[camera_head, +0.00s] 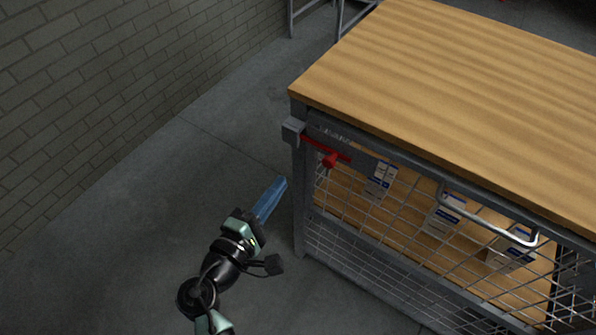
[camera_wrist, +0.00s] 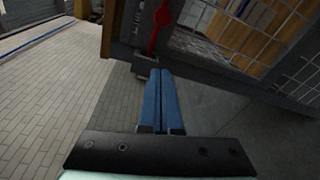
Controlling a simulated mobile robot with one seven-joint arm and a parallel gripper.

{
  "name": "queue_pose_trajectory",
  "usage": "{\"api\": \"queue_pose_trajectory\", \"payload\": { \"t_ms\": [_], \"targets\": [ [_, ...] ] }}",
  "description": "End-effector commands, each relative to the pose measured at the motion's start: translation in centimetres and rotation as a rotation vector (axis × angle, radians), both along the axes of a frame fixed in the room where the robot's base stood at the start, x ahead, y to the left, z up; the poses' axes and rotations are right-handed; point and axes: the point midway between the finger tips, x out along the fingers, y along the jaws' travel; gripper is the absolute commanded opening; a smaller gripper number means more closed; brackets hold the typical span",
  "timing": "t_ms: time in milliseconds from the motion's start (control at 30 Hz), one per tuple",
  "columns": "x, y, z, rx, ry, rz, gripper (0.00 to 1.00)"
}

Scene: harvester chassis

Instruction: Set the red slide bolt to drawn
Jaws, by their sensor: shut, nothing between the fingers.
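The red slide bolt (camera_head: 326,151) sits at the upper left corner of a wire-mesh door on a wood-topped cabinet. Its rod lies level, with a red knob standing out from it, and its left end meets a grey block (camera_head: 292,131) on the corner post. In the wrist view the bolt (camera_wrist: 156,28) shows at the top, with the grey block (camera_wrist: 145,66) below it. My gripper (camera_head: 281,183) has blue fingers, shut and empty, left of and below the bolt, apart from it. The wrist view shows the fingers (camera_wrist: 161,72) together, pointing toward the block.
The cabinet has a wooden top (camera_head: 450,70) and a mesh door (camera_head: 400,235) with a light handle (camera_head: 490,222). Several white and blue boxes (camera_head: 443,213) stand behind the mesh. A grey brick wall (camera_head: 120,70) stands at left. The floor between wall and cabinet is clear around my arm.

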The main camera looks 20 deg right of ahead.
Motion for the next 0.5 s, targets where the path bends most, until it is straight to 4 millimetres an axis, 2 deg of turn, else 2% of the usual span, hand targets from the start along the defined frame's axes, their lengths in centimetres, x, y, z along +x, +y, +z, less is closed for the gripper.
{"api": "queue_pose_trajectory", "payload": {
  "t_ms": [500],
  "targets": [
    [6.6, -7.0, -0.8, 0.002, -0.002, -0.005, 0.0]
  ]
}}
